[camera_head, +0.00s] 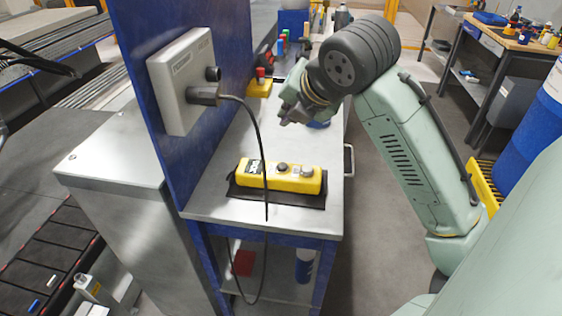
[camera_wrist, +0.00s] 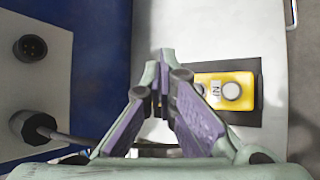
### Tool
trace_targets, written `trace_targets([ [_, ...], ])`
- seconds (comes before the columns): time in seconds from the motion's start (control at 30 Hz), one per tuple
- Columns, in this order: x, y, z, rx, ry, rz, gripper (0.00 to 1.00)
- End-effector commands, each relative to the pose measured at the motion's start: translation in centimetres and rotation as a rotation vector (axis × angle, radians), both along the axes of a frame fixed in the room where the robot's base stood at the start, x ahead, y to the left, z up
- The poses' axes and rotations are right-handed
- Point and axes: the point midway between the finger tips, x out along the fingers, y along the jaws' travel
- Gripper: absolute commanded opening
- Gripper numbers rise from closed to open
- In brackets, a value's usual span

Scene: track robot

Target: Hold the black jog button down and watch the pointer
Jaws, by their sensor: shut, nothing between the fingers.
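A yellow pendant (camera_head: 250,182) lies on a dark mat (camera_head: 262,197) on the bench. It has a dark button (camera_head: 281,168) near its middle and a greyer one (camera_head: 306,170) near its right end; I cannot tell surely which is the black jog button. In the wrist view, the yellow pendant (camera_wrist: 212,77) is right of my fingers, with a pale round button (camera_wrist: 231,91) and a label; its left part is hidden by a finger. My gripper (camera_head: 287,118) is shut and empty, above and behind the pendant, apart from it. I make out no pointer.
A grey box (camera_head: 178,72) is mounted on the blue panel (camera_head: 133,45). A black cable (camera_head: 262,150) runs from its plug and hangs across the pendant and over the bench's front edge. A yellow holder (camera_head: 258,89) stands farther back.

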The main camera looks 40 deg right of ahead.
Motion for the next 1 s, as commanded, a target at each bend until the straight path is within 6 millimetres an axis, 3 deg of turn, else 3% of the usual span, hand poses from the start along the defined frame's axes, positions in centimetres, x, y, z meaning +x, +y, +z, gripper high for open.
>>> trace_targets([
  [0.27, 0.0, 0.0, -0.8, 0.000, -0.001, 0.001, 0.00],
  [0.8, 0.1, 0.1, -7.9, 0.003, -0.002, 0.001, 0.00],
  [1.0, 0.1, 0.0, -8.9, 0.001, -0.002, 0.000, 0.00],
])
